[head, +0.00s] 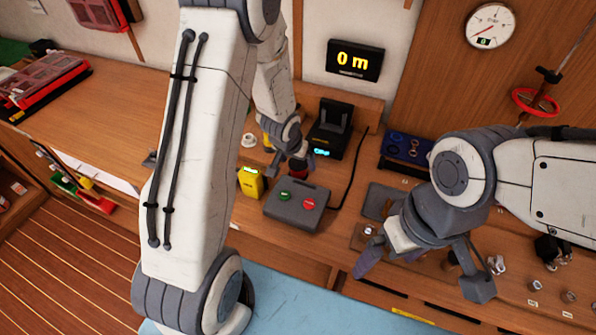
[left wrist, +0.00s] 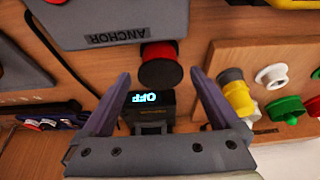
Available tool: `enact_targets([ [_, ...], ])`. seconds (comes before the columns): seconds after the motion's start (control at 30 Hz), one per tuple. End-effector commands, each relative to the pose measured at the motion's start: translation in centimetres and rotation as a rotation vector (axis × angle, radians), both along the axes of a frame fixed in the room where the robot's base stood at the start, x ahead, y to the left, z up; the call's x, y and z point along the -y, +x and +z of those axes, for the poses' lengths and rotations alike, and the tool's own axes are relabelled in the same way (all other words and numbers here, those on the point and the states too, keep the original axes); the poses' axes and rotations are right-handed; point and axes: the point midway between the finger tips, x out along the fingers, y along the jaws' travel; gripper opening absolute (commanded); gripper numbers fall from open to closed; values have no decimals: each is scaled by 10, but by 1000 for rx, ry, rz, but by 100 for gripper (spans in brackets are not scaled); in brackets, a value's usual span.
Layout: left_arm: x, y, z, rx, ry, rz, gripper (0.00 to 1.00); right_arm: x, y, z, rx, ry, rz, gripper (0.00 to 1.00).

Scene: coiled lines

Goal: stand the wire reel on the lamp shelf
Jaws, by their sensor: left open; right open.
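My left gripper (head: 289,158) is open beside a small round red and dark piece (head: 299,169), behind the grey control box. In the left wrist view the open fingers (left wrist: 160,76) flank this piece (left wrist: 158,66), with visible gaps; it looks ungripped. I cannot tell for sure whether it is the wire reel. White (left wrist: 272,76), green (left wrist: 287,109) and yellow-grey (left wrist: 237,92) round pieces stand to its right there. No lamp shelf can be named with certainty. My right gripper (head: 424,273) is open and empty above the worktop at right.
The grey box (head: 296,205) with green and red buttons and a yellow block (head: 250,183) stand near the left gripper. A black device (head: 329,130) with a lit display and cable stands behind. A blue rack (head: 407,150) and several small fittings lie at right.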

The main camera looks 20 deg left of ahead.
Motion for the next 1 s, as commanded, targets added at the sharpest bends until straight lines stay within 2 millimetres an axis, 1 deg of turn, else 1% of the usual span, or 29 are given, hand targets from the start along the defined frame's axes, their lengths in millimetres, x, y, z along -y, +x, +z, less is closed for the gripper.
enact_targets([
  [0.03,0,3,-11,-3,0,-1,96,0,0,-3,0,0,0,100],
  [0.2,0,11,-26,-2,0,0,96,0,0,-5,0,0,0,100],
  [0.47,-1,12,-27,1,1,0,96,0,0,-4,0,0,0,100],
  [0.5,-1,12,-27,0,1,1,81,0,0,-4,0,0,0,100],
  [0.57,-1,12,-27,0,1,1,58,0,0,-4,0,0,0,100],
  [0.6,-1,12,-27,0,1,1,43,0,0,-4,0,0,0,100],
  [0.67,-1,12,-27,0,1,1,20,0,0,-4,0,0,0,100],
  [0.7,-1,12,-27,0,1,1,6,0,0,-4,0,0,0,100],
  [1.0,-1,12,-24,2,0,1,6,0,0,-3,0,0,0,100],
])
